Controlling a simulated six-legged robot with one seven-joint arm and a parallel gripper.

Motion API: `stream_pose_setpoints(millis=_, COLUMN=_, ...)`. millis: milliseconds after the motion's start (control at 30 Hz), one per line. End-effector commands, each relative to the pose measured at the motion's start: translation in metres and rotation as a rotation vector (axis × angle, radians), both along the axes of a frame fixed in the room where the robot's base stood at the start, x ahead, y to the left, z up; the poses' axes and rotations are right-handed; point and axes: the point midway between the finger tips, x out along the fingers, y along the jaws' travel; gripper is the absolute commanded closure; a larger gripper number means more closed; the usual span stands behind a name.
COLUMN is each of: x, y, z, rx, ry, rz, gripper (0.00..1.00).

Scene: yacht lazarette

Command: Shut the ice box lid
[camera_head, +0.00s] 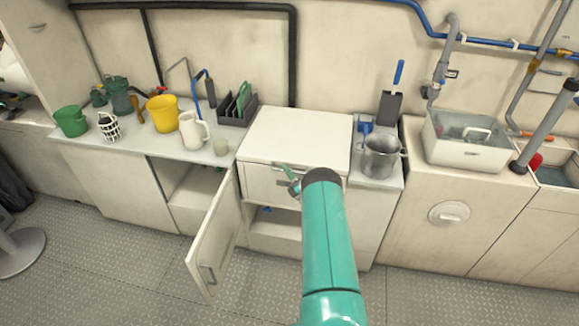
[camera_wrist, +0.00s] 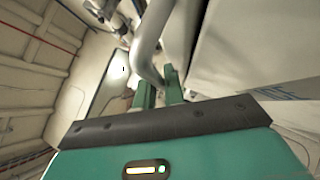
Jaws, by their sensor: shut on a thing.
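The white ice box (camera_head: 262,181) stands in the counter run at the middle of the head view. Its broad white lid (camera_head: 297,137) lies about flat across the top; I cannot tell whether a small gap remains under its front edge. My gripper (camera_head: 288,182) is at the box's front, just below the lid's front edge, partly hidden by my teal arm. In the wrist view my gripper's teal fingers (camera_wrist: 160,93) are shut on a grey curved bar (camera_wrist: 148,48), which looks like the lid's handle. A white panel fills the right of that view.
An open cabinet door (camera_head: 212,240) juts out at lower left of the box. A metal pot (camera_head: 381,157) stands close on the right.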

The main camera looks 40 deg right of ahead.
Motion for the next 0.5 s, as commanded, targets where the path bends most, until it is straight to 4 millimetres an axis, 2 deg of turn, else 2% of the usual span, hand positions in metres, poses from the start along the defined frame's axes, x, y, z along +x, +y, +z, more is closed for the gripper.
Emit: stream_pose_setpoints(millis=500, x=-0.0005, y=-0.0007, z=-0.0093, rx=-0.013, ry=-0.007, rz=-0.004, gripper=1.00)
